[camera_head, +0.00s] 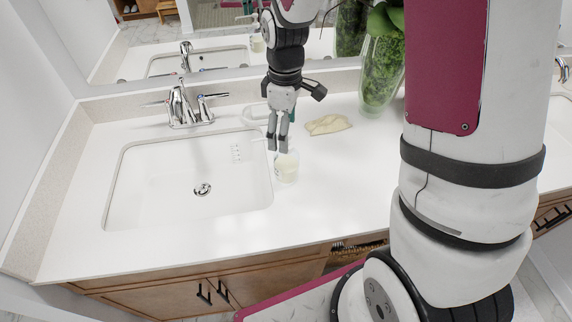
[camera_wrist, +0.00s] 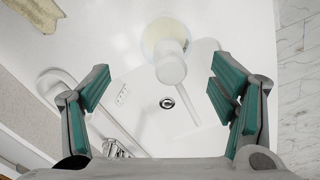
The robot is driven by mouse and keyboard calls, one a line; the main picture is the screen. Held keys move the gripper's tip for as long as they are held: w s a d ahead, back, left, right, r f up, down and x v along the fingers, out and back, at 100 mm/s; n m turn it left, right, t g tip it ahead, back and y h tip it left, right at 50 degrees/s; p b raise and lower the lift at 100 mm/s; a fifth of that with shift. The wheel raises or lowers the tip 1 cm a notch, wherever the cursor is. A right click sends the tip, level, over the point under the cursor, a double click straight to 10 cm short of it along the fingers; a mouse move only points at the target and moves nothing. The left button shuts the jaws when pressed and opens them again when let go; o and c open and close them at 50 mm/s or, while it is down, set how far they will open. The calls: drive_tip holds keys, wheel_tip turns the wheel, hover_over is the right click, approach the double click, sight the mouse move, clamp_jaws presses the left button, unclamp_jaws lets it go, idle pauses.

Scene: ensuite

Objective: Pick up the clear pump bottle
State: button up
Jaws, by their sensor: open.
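The clear pump bottle (camera_head: 287,168) stands upright on the white counter, just right of the sink basin. Pale yellow contents show in its body, and its top is partly hidden by my fingers in the head view. In the wrist view the bottle (camera_wrist: 158,32) is seen from above, with its white pump head toward the picture's middle. My gripper (camera_head: 277,147) points down, close to the bottle's top in the head view. Its teal-padded fingers (camera_wrist: 160,88) are spread wide with nothing between the pads. The bottle lies toward the far side of the gap, ahead of the fingertips.
The sink (camera_head: 160,180) lies to the left, with a chrome faucet (camera_head: 182,105) behind it. A pale cloth-like item (camera_head: 328,124) lies behind the bottle to the right. A plant-filled glass vase (camera_head: 380,75) stands farther right. A white dish-like object (camera_head: 254,114) sits behind my gripper.

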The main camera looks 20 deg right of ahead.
sight(286, 155)
wheel_tip(286, 155, down, 3)
drive_tip(key=shift+r, duration=0.1)
drive_tip(key=f, duration=0.2)
drive_tip(key=s+f+p, duration=0.1)
drive_tip(key=f, duration=0.2)
drive_tip(key=shift+f, duration=0.15)
clamp_jaws()
drive_tip(key=shift+r, duration=0.2)
